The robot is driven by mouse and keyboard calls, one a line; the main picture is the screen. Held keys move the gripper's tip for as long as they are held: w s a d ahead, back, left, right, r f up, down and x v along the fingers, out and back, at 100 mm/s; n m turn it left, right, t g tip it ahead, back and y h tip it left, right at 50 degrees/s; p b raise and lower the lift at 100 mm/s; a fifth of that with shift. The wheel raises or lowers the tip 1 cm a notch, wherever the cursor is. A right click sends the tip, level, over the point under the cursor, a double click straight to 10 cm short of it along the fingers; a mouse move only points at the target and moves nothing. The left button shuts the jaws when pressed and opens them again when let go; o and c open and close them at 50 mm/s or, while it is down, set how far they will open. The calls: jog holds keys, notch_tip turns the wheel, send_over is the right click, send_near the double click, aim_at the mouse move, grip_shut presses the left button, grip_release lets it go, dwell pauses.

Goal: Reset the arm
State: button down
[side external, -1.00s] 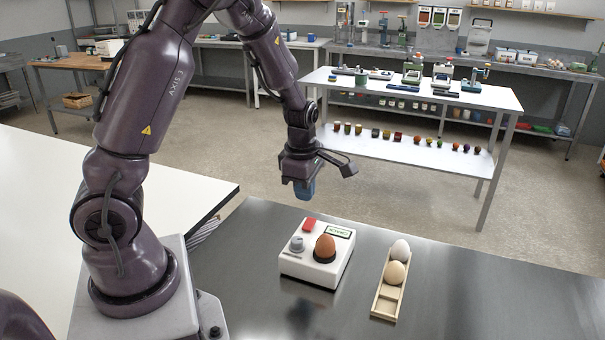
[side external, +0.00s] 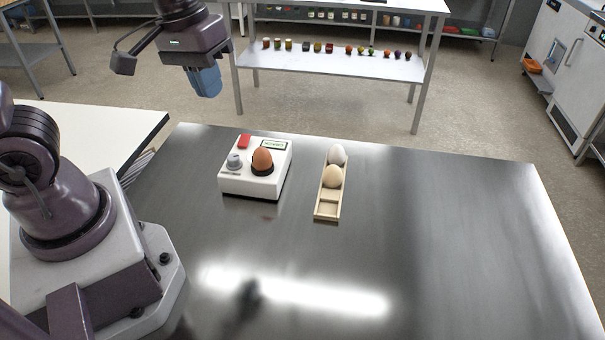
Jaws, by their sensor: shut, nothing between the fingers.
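My gripper (side external: 206,82) is at the upper left of the side external view, with its blue fingers pointing down. It is shut and empty, raised above and behind the white device, clear of it. The white device (side external: 240,184) stands on the metal table with a grey knob (side external: 234,160), a red button (side external: 244,141) and a small green display (side external: 274,145). A brown egg (side external: 262,160) sits upright in the dark cup on top of it. The wooden rack (side external: 327,209) beside it holds a white egg (side external: 337,154) and a cream egg (side external: 333,177); its front compartment is empty.
The metal table (side external: 440,240) is bare to the right and in front. A white table (side external: 130,118) adjoins it at the left. A white shelf (side external: 330,65) with a row of small colourful items stands behind, across the floor.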

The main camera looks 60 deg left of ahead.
jog(key=s+d+r+m+t+y, duration=0.1)
jog(key=s+d+r+m+t, duration=0.2)
jog(key=s+r+m, duration=0.2)
jog(key=shift+s+d+r+m+t, duration=0.2)
jog(key=shift+r+m+t, duration=0.15)
jog(key=shift+r, duration=0.8)
